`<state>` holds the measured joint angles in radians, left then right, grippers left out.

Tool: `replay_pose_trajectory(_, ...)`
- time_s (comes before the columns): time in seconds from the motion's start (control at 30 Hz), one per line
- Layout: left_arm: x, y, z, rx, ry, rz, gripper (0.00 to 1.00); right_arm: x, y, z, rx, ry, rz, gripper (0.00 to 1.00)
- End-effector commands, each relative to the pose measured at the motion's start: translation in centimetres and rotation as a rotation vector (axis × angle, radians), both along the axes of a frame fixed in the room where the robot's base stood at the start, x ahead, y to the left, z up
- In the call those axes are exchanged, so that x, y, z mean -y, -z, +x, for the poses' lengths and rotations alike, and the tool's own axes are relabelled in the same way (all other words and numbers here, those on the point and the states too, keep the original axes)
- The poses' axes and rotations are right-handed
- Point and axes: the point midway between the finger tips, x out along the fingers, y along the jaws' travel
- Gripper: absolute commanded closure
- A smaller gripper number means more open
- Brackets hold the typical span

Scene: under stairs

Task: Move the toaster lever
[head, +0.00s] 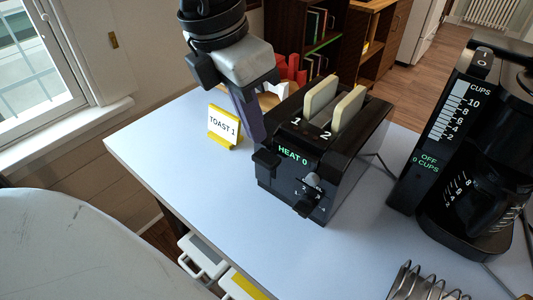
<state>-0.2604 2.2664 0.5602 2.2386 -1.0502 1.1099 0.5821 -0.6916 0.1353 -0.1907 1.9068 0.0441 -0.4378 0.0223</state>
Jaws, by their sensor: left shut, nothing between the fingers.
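A black toaster (335,165) stands on the pale table, with two bread slices sticking up from its slots, marked 1 (320,98) and 2 (347,108). Its front reads "HEAT 0". A black lever tab (265,160) juts from the front's left side; a grey and black control (308,190) sits further right on the front. A yellow-edged sign (224,126) reads "TOAST 1". My left gripper (252,135) is shut and empty, pointing down just above the left tab, beside the toaster's left edge. Whether it touches the tab I cannot tell. My right gripper is out of view.
A black coffee maker (435,190) stands to the right. A metal rack (420,284) is at the front edge. Red items (291,69) are behind the toaster.

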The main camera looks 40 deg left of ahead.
Motion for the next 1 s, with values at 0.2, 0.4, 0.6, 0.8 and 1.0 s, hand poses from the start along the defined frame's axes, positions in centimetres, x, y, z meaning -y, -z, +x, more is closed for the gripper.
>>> replay_pose_trajectory(0.2, 0.2, 3.1, 0.6, -0.002, 0.0, 0.0, 1.0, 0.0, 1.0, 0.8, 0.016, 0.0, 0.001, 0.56)
replay_pose_trajectory(0.4, 0.4, 4.3, 1.0, -0.001, 0.001, 0.001, 1.0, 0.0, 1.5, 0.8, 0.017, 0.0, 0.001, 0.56)
replay_pose_trajectory(0.6, 0.4, 4.5, 1.1, 0.0, 0.001, 0.0, 1.0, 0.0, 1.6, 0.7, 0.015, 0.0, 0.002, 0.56)
replay_pose_trajectory(0.8, 0.4, 4.5, 1.1, 0.0, 0.0, 0.0, 1.0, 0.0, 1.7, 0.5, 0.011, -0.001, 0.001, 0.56)
replay_pose_trajectory(1.0, 0.4, 5.5, 1.1, 0.0, 0.0, 0.0, 1.0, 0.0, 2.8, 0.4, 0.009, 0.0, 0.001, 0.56)
